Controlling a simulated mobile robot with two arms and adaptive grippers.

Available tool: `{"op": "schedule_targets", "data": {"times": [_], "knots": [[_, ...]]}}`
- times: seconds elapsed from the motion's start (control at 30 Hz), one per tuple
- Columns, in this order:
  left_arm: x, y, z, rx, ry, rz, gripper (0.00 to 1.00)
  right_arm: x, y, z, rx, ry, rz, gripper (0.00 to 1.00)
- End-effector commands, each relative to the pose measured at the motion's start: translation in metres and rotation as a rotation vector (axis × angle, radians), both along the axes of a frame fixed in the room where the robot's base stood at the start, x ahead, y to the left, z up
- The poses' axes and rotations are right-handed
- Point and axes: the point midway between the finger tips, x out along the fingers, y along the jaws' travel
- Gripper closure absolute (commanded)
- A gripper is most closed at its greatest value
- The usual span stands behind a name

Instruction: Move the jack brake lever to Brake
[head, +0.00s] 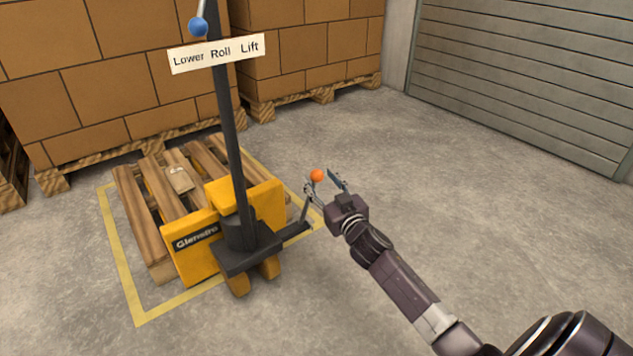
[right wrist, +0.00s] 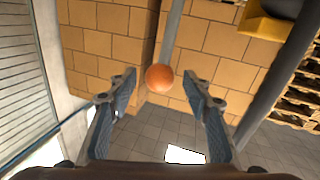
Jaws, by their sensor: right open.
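The yellow pallet jack (head: 192,245) stands with its upright dark handle (head: 228,120) in the head view. At its right side a short dark brake lever (head: 305,207) rises to an orange ball knob (head: 316,176). My right gripper (head: 325,181) is open, with its fingers on either side of the knob. In the right wrist view the orange knob (right wrist: 159,77) sits between the fingertips, with a gap visible on both sides. Any brake marking cannot be seen. My left gripper is not in view.
A wooden pallet (head: 145,205) lies behind the jack inside a yellow floor outline (head: 118,262). Stacked cartons (head: 80,70) stand behind. The floor at right is clear up to a shutter (head: 530,75).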

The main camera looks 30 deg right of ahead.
Motion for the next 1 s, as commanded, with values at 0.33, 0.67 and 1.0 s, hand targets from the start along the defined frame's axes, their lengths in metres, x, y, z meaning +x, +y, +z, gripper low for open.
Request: {"op": "schedule_targets", "data": {"times": [0.33, 0.67, 1.0], "knots": [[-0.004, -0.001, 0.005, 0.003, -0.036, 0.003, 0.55, 0.027, -0.005, -0.001, 0.001, 0.001, 0.000, 0.55], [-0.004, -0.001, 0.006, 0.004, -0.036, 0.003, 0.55, 0.027, -0.005, -0.001, 0.001, 0.002, 0.000, 0.65], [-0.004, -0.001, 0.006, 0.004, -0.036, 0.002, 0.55, 0.027, -0.005, -0.001, 0.000, 0.001, 0.000, 1.00]]}}
